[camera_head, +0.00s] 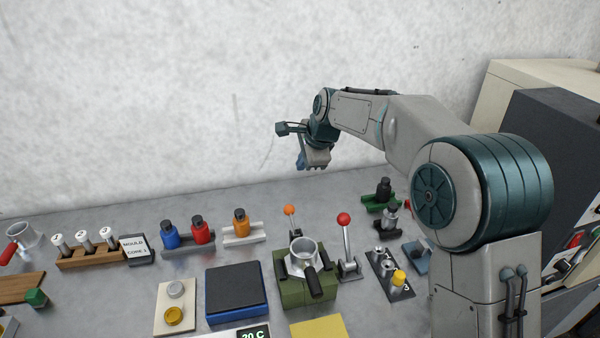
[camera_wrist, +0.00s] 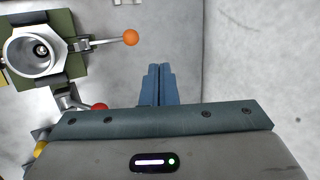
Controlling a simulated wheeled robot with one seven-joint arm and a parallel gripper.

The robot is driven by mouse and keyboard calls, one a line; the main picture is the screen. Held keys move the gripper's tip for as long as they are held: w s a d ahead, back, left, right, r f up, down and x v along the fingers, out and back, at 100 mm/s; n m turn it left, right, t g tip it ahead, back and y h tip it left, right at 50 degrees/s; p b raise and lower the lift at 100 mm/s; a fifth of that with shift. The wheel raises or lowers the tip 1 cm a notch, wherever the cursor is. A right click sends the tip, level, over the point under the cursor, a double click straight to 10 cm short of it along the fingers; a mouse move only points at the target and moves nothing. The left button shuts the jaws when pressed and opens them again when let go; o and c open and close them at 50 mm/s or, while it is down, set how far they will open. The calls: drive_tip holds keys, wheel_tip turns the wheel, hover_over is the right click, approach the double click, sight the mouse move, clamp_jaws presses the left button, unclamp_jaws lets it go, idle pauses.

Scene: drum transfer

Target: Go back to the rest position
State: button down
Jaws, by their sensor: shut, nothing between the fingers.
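My gripper (camera_head: 311,163) hangs in the air above the back of the grey bench, pointing down, at the end of my raised arm. In the wrist view its two blue fingers (camera_wrist: 158,84) are together with nothing between them. The bench top (camera_head: 370,310) lies below, and nothing touches the gripper. The green machine with a metal cup (camera_head: 303,255) stands on the bench below the gripper; its cup also shows at the upper left of the wrist view (camera_wrist: 38,50).
Blue, red and orange bottles (camera_head: 240,224) sit in racks to the left. A dark cabinet (camera_head: 550,140) stands at the right. The wall is behind; the air around the gripper is clear.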

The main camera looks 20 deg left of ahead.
idle(0.5)
drive_tip(key=s+d+r+n+h, duration=0.25)
drive_tip(key=s+d, duration=0.25)
drive_tip(key=d, duration=0.7)
drive_tip(key=s+d+r+n+h, duration=0.1)
drive_tip(key=s+d+r+n, duration=0.15)
drive_tip(key=s+d, duration=0.65)
drive_tip(key=s+d+f+n, duration=0.2)
drive_tip(key=s+d+f, duration=0.1)
drive_tip(key=s+d, duration=0.5)
drive_tip(key=s+d+f+n+h, duration=0.1)
drive_tip(key=s+d+f+n, duration=0.2)
drive_tip(key=s+d, duration=0.4)
drive_tip(key=shift+s+d+f+n, duration=0.3)
drive_tip(key=shift+s+d, duration=0.1)
drive_tip(key=shift+d, duration=0.85)
